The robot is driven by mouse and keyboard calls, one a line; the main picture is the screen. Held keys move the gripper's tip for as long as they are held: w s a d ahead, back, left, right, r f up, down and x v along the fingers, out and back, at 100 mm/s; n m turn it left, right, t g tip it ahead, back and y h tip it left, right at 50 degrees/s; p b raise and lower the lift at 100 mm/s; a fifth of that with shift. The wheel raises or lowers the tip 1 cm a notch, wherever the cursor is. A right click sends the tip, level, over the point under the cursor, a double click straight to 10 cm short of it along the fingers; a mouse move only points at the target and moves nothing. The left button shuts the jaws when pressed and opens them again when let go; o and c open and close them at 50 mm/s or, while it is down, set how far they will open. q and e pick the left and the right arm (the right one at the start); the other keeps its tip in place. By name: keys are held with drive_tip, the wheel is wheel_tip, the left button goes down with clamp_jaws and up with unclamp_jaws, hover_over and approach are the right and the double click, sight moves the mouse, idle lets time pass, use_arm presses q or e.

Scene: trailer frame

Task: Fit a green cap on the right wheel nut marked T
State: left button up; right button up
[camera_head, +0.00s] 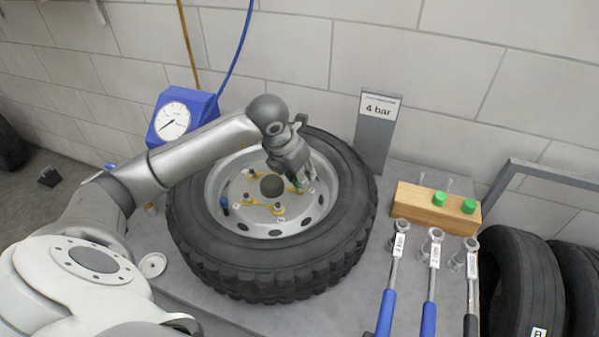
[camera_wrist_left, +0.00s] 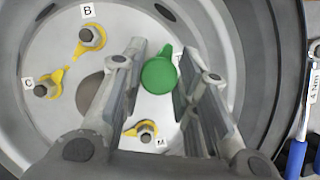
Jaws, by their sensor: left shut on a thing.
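My left gripper (camera_head: 304,180) reaches down over the right part of the wheel (camera_head: 195,225). In the left wrist view, its fingers (camera_wrist_left: 160,85) are shut on a round green cap (camera_wrist_left: 159,75), with a green tab at its upper edge. The cap is over the hub face; I cannot tell whether it touches a nut below. Nuts with yellow pointers show by labels B (camera_wrist_left: 88,11), C (camera_wrist_left: 28,83) and M (camera_wrist_left: 160,142). A label by the right finger is mostly hidden, so I cannot read T surely. My right gripper is not in view.
A wooden block (camera_head: 418,208) with green caps (camera_head: 468,206) stands right of the wheel. Several wrenches (camera_head: 432,280) lie before it. A blue gauge (camera_head: 173,120) stands at the left, and a "4 bar" sign (camera_head: 378,108) behind. Tyres (camera_head: 525,280) stand at the far right.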

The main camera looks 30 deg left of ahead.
use_arm(q)
drive_tip(key=shift+f+b, duration=0.8)
drive_tip(key=shift+f, duration=0.15)
drive_tip(key=o, duration=0.8)
drive_tip(key=shift+d, duration=0.1)
drive_tip(key=o, duration=0.4)
drive_tip(key=shift+a, duration=0.2)
drive_tip(key=shift+s+a+r+p, duration=0.1)
drive_tip(key=shift+r+p, duration=0.9)
drive_tip(key=shift+r, duration=0.45)
drive_tip(key=shift+d+r+p, duration=0.15)
drive_tip(key=shift+r+p, duration=0.6)
drive_tip(key=shift+r, duration=0.55)
drive_tip(key=shift+d+r+p, duration=0.1)
drive_tip(key=shift+r+p, duration=0.65)
drive_tip(key=shift+r, duration=0.5)
